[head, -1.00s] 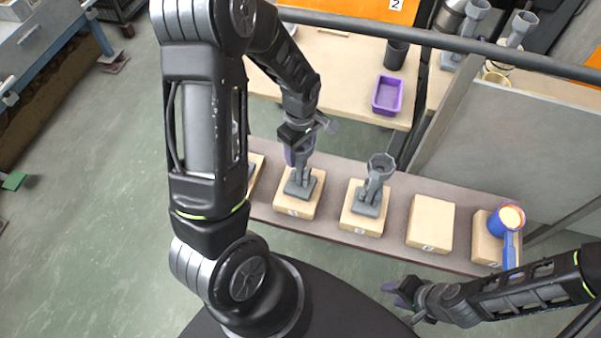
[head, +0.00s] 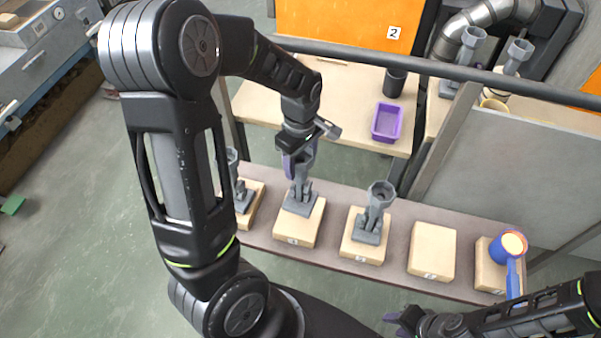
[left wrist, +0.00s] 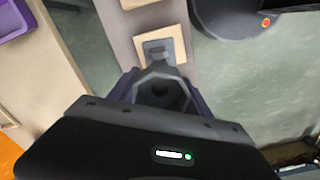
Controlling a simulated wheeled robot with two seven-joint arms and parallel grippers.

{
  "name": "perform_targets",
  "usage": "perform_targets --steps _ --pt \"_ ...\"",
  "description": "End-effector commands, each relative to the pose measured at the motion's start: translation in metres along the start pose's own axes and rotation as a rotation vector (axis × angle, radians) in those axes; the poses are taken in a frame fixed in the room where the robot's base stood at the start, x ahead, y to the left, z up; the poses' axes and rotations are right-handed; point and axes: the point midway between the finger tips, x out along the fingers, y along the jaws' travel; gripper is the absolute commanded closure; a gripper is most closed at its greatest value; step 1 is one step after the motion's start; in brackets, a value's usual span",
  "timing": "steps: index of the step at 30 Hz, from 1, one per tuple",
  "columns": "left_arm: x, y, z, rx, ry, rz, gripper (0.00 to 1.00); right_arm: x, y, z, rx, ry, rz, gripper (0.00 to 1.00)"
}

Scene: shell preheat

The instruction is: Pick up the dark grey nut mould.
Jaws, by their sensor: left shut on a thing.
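The dark grey nut mould (head: 300,195) has a flat foot, a slim stem and a cup-like top. My left gripper (head: 299,158) is shut on its upper part, and the mould is upright over a pale block (head: 300,225). Its foot looks slightly raised or shifted back from the block; a gap is hard to judge. In the left wrist view the cup's dark hollow opening (left wrist: 160,92) is between my purple left fingers (left wrist: 160,100). My right gripper (head: 402,318) is low at the right, away from the moulds; its opening is unclear.
Similar grey moulds stand on neighbouring blocks, one at right (head: 372,212) and one at left (head: 241,192), partly behind my arm. An empty block (head: 432,250) and a blue ladle-like cup (head: 513,245) are further right. A purple tray (head: 387,121) sits on the table behind.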

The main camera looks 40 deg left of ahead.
Motion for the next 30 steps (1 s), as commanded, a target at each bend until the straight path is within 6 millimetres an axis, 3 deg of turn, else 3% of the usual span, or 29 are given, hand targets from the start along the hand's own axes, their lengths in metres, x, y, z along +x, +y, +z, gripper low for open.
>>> perform_targets --steps 3,7,30 --pt "-0.018 0.001 0.0 0.001 0.001 0.004 1.0 0.001 0.0 0.0 0.0 0.0 -0.001 0.64" --pt "-0.028 0.001 0.0 0.0 0.0 0.002 1.0 0.001 0.0 0.0 0.0 0.001 -0.001 0.64" --pt "-0.029 0.003 0.001 0.027 0.001 0.0 1.0 0.001 0.0 0.0 0.0 0.001 -0.001 0.64"
